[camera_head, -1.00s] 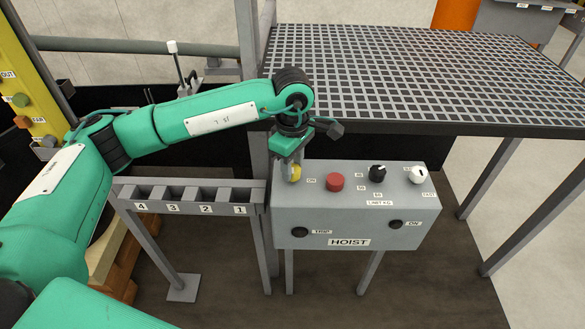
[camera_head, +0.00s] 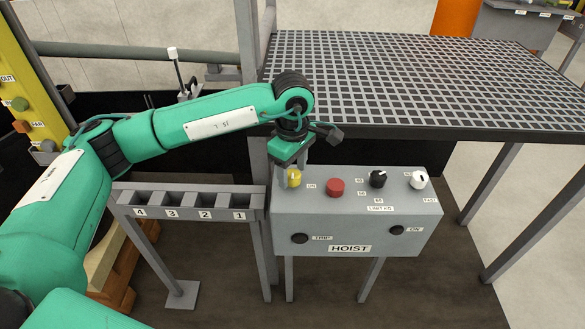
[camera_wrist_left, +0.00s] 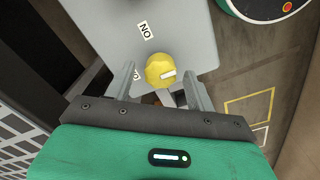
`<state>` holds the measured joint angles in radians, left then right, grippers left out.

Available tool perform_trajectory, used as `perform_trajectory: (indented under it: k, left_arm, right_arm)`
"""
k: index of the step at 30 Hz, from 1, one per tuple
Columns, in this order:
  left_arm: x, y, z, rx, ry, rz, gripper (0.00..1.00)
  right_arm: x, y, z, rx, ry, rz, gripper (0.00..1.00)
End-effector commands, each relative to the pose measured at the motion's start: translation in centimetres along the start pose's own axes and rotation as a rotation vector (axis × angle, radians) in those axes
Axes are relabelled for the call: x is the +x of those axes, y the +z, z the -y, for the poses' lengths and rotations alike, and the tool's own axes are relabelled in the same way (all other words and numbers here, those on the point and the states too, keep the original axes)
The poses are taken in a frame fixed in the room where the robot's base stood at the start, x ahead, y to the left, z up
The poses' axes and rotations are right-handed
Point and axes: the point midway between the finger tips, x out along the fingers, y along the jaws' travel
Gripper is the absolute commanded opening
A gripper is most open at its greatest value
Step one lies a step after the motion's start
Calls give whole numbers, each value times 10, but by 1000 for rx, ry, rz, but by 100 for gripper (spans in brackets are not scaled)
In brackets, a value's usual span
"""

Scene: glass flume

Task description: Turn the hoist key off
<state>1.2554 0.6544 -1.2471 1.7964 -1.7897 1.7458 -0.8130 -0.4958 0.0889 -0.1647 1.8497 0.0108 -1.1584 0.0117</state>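The hoist key is a round yellow knob (camera_head: 294,178) at the left end of the grey HOIST box (camera_head: 262,235), on its sloping top. In the left wrist view the yellow knob (camera_wrist_left: 160,70) has a white mark pointing right; an ON label lies above it and a second label is partly hidden by a finger. My left gripper (camera_head: 290,164) is just above and behind the knob. In the left wrist view its fingers (camera_wrist_left: 158,80) are spread on either side of the knob, with gaps, holding nothing. My right gripper is out of view.
A red button (camera_head: 336,187), black dial (camera_head: 378,179) and white dial (camera_head: 418,180) sit along the box top. A numbered slot rack (camera_head: 188,214) stands left of it. A grid-topped table (camera_head: 410,85) rises behind, close to my gripper.

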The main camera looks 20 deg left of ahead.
Motion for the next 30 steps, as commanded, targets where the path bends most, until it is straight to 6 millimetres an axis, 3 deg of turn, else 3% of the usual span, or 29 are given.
perform_trajectory:
  k: [8,21,30]
  left_arm:
    - [-8,0,0,0,1,1,56]
    - [-100,0,-1,0,3,0,56]
    - [-136,0,0,0,1,0,56]
  right_arm:
    - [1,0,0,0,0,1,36]
    - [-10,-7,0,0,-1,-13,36]
    - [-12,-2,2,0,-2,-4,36]
